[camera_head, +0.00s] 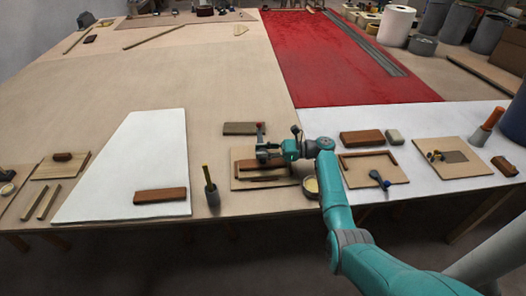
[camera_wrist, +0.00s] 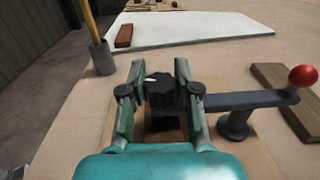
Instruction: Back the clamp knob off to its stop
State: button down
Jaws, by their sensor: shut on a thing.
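The clamp knob (camera_wrist: 160,92) is dark and lobed, with a small white mark on its top. In the wrist view it sits between the two green fingers of my gripper (camera_wrist: 160,72), which is shut on it. A dark clamp arm (camera_wrist: 245,99) runs right from beside the knob, over a grey post (camera_wrist: 234,125), to a red ball (camera_wrist: 303,76). In the head view my gripper (camera_head: 266,153) is over the clamp's board (camera_head: 240,183), and it hides the knob there. The red ball (camera_head: 259,125) shows just above it.
A grey cup with a yellow stick (camera_head: 211,192) stands left of the board. A brown block (camera_head: 160,195) lies on the white panel (camera_head: 130,150). A round tin (camera_head: 310,190) is close to the right of the board.

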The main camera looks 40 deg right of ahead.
jog(key=shift+n+g+y, duration=1.1)
jog(key=shift+n+g, duration=0.1)
jog(key=shift+g, duration=0.5)
jog(key=shift+f+n+g+y, duration=0.1)
jog(key=shift+n+g+y, duration=0.2)
jog(key=shift+n+g, duration=0.3)
jog(key=c, duration=0.8)
grip_release()
notch_tip(320, 180, up, 10)
jog(key=shift+r, duration=0.1)
